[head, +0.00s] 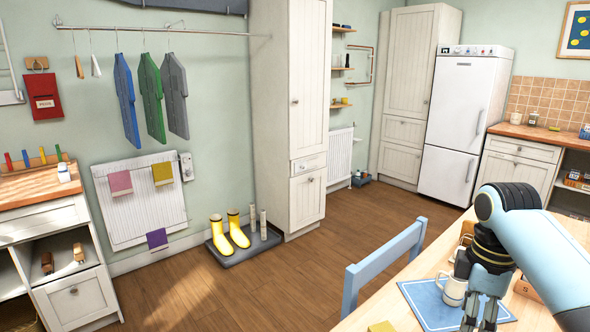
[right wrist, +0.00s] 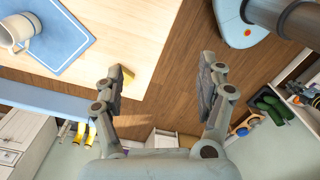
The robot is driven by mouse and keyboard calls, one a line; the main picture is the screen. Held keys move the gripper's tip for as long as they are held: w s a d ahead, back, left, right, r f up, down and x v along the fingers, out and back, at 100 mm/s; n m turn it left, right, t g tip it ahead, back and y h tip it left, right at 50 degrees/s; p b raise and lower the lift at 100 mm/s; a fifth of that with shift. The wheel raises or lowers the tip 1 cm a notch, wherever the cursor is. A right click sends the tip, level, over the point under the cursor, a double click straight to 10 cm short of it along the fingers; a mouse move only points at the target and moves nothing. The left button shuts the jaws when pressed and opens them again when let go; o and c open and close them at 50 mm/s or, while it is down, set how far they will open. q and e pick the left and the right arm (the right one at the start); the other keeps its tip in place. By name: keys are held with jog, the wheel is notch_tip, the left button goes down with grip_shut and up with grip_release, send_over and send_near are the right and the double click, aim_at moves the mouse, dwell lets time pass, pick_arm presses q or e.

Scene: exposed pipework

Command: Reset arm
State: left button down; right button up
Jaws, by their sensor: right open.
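My right arm (head: 525,235) comes in from the right in the head view and bends down over the wooden table. My right gripper (head: 484,308) hangs beside a white mug. In the right wrist view the right gripper (right wrist: 162,78) has its two fingers wide apart with nothing between them. The table's edge and the brown floor lie beyond the fingers. My left arm and left gripper are not in view.
The white mug (head: 452,289) stands on a blue mat (head: 425,304) on the table (head: 350,322). A small yellow item (head: 381,327) lies near the table edge. A blue chair (head: 385,262) stands against the table. Open wooden floor (head: 300,262) lies beyond it.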

pick_arm(q)
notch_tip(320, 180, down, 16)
jog(key=b, duration=1.6)
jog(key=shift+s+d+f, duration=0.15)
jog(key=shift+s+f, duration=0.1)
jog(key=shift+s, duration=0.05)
pick_arm(e)
jog(key=s+f+m, duration=0.4)
jog(key=s+f, duration=1.1)
jog(key=f, duration=0.3)
jog(key=s+f+m, duration=0.4)
jog(key=s+f, duration=1.1)
jog(key=f, duration=0.3)
jog(key=s+d+f+m+t, duration=0.1)
jog(key=s+f+m, duration=0.3)
jog(key=s+f, duration=1.1)
notch_tip(320, 180, down, 4)
jog(key=shift+s+h, duration=0.15)
jog(key=shift+h, duration=0.25)
jog(key=shift+d, duration=0.1)
